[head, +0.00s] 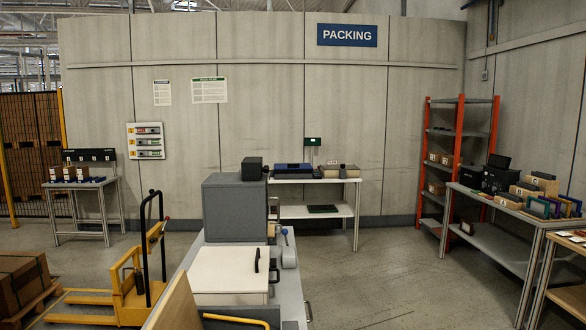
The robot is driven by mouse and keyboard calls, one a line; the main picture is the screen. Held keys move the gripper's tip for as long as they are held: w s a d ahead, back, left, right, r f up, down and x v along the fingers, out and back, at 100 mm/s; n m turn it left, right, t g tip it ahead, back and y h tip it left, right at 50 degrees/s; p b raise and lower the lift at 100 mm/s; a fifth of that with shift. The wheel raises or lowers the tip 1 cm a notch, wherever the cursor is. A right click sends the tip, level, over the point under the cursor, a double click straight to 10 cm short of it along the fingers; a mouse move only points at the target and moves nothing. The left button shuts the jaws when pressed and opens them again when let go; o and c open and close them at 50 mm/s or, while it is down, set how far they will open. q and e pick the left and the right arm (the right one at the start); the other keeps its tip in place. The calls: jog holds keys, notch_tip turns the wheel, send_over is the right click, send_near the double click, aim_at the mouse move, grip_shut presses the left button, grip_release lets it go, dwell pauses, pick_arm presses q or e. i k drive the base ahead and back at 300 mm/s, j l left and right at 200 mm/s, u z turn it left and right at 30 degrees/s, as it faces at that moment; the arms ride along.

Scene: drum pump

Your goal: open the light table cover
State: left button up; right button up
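A white, flat cover (222,270) lies closed on a low white box on the grey bench in the lower middle of the head view. It looks like the light table cover. A dark upright handle (257,260) stands near its right edge. What is under the cover is hidden. Neither of my grippers shows in this view.
A tall grey box (234,207) stands just behind the cover. A grey device with a blue knob (285,233) is to its right. A brown board (176,308) rises at the front left. A yellow pallet truck (137,292) stands left. Open floor lies right.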

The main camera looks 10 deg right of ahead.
aim_at(293, 166)
jog(key=l+z, duration=0.1)
jog(key=z, duration=0.85)
jog(key=i+l, duration=0.15)
jog(key=l, duration=0.25)
jog(key=i+l+z, duration=0.1)
jog(key=l, duration=0.3)
jog(key=i+l, duration=0.25)
jog(key=l, duration=0.15)
jog(key=i+l, duration=0.15)
jog(key=l, duration=0.25)
jog(key=i+l+u, duration=0.2)
jog(key=i, duration=0.25)
jog(key=i+l+u, duration=0.2)
jog(key=i, duration=0.3)
jog(key=i+l+u, duration=0.2)
jog(key=i, duration=0.25)
jog(key=i+u, duration=0.1)
jog(key=i, duration=4.15)
jog(key=j, duration=0.1)
